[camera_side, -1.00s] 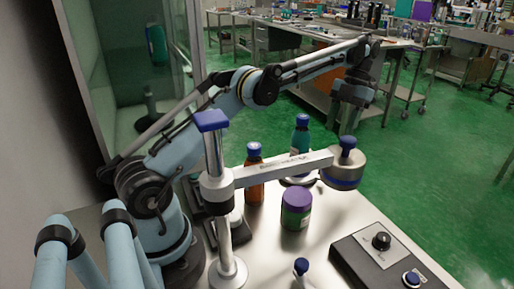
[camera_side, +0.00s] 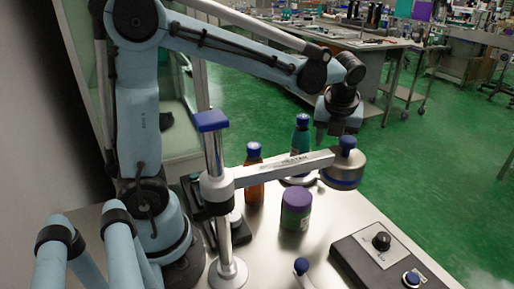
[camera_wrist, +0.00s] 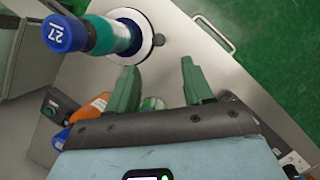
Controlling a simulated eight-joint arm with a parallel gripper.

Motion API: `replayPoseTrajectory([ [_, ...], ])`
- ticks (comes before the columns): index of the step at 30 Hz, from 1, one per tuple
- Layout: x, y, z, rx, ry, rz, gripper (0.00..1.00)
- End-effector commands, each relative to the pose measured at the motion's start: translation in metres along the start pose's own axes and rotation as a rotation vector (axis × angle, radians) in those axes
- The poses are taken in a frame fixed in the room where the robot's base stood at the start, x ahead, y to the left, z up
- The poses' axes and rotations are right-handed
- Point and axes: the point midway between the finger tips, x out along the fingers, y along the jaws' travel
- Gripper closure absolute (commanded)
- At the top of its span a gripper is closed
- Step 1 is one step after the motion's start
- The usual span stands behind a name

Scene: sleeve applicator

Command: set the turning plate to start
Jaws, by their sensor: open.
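The turning plate looks like the round disc (camera_side: 299,181) under a teal bottle (camera_side: 300,140) with a blue cap. It is partly hidden behind the metal arm of the applicator stand. In the wrist view the disc (camera_wrist: 148,36) is pale with a dark rim at the top, and the bottle (camera_wrist: 104,36) stands on it, its cap marked 27. My gripper (camera_side: 336,130) is above the table, behind the head of the stand. In the wrist view my gripper (camera_wrist: 158,72) is open and empty, its green fingers apart just below the disc.
An amber bottle (camera_side: 254,180) and a purple-lidded jar (camera_side: 296,210) stand nearby. A control box (camera_side: 385,260) with knobs is at front right. A handle (camera_wrist: 215,32) lies along the table edge.

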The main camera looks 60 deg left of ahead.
Motion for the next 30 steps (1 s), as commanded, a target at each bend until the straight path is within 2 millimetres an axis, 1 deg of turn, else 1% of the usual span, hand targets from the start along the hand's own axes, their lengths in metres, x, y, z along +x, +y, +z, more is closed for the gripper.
replayPoseTrajectory([
  [1, 0.0, 0.003, -0.005, -0.011, -0.017, -0.009, 0.49],
  [5, 0.001, 0.006, -0.009, -0.031, -0.041, -0.024, 0.49],
  [10, 0.012, 0.006, -0.009, -0.035, -0.044, -0.025, 0.49],
  [14, 0.031, 0.005, -0.008, -0.034, -0.043, -0.024, 0.49],
  [24, 0.087, 0.004, -0.005, -0.034, -0.043, -0.024, 0.49],
  [30, 0.109, 0.004, -0.004, -0.032, -0.043, -0.024, 0.49],
])
